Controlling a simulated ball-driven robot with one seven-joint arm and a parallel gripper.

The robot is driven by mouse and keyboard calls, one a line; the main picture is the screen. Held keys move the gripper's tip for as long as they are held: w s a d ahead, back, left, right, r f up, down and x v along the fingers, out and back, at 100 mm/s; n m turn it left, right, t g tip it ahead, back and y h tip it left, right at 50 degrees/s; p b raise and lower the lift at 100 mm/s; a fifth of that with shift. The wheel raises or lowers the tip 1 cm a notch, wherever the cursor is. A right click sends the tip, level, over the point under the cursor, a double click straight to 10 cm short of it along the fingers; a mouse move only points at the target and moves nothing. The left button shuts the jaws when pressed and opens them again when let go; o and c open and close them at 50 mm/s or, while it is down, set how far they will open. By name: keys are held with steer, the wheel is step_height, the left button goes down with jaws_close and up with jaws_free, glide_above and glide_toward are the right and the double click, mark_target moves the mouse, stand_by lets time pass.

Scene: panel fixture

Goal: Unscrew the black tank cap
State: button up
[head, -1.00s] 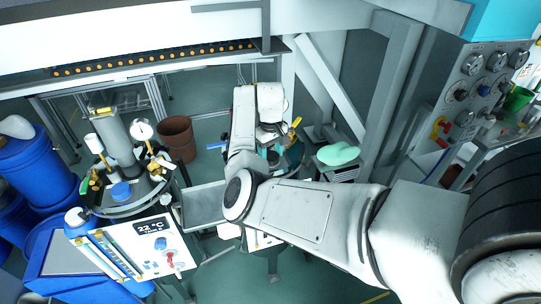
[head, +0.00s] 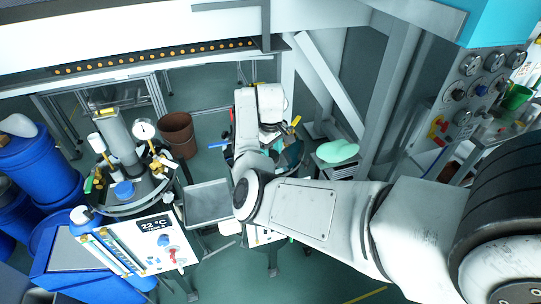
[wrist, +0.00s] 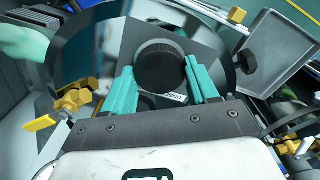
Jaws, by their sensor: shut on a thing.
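The black tank cap (wrist: 161,66) is round with a ribbed edge and shows in the wrist view between the fingers. It sits on the grey tank top, with a small label partly visible beside it. My gripper (wrist: 158,78) has teal fingers, one on each side of the cap, and is shut on it. In the head view my arm hides the cap, and only a bit of a teal finger (head: 278,146) shows below my wrist.
A yellow-handled valve (wrist: 72,100) stands close left of my gripper in the wrist view. A grey tray (wrist: 285,45) is at the right. In the head view, a panel reading 22 °C (head: 155,238), blue drums (head: 38,162) and a brown bin (head: 178,134) stand left of my arm.

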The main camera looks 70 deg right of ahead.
steer(key=shift+r+n+p, duration=0.15)
steer(key=shift+n+p, duration=0.75)
steer(key=shift+n, duration=0.2)
steer(key=shift+n+p, duration=0.3)
steer(key=shift+n, duration=0.1)
steer(key=shift+n+p, duration=0.75)
steer(key=shift+n, duration=0.85)
steer(key=shift+n, duration=1.7)
